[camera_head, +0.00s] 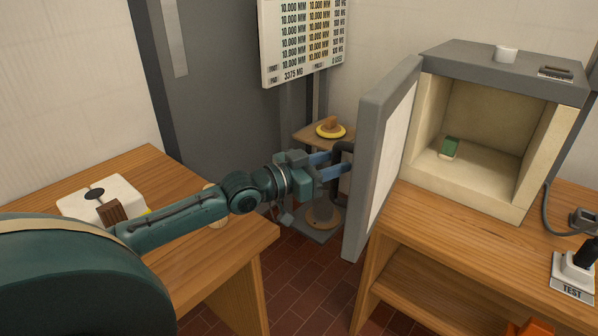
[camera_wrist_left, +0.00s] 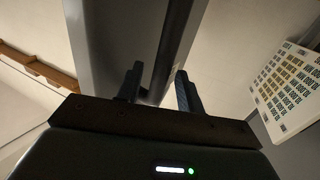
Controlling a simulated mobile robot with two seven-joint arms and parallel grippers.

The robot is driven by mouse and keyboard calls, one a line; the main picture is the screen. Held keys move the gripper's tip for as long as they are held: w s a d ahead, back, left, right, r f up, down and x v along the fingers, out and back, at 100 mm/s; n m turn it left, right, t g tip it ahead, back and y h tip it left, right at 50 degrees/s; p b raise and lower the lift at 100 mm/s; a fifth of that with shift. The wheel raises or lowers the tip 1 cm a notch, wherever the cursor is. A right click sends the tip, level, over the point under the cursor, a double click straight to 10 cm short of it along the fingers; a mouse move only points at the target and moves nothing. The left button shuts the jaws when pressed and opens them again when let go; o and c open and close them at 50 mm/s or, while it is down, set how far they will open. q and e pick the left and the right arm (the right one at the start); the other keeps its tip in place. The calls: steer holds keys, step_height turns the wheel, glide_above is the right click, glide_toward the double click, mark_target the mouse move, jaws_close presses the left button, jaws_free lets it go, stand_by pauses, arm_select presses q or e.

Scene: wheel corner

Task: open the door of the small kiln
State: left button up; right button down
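The small kiln (camera_head: 505,75) is a grey box with a cream inside, on the wooden bench at the right. Its thick grey door (camera_head: 384,150) stands wide open, swung out to the left of the kiln's mouth. A black handle (camera_head: 346,149) shows on the door's outer face. My left gripper (camera_head: 331,165) is at this handle, its two blue fingers apart. In the left wrist view the fingers (camera_wrist_left: 160,88) are spread, with a dark upright bar between them; contact cannot be told. The door (camera_wrist_left: 118,45) fills the middle there. My right gripper is not in view.
A small green block (camera_head: 449,147) lies inside the kiln. A wooden table (camera_head: 190,255) with a white box is at the left. A small stand with a yellow dish (camera_head: 331,131) is behind my gripper. Tiled floor shows between.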

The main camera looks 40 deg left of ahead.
arm_select(q)
steer(key=p+v, duration=0.1)
steer(key=v, duration=1.1)
steer(key=shift+p, duration=0.35)
steer(key=shift+r, duration=0.1)
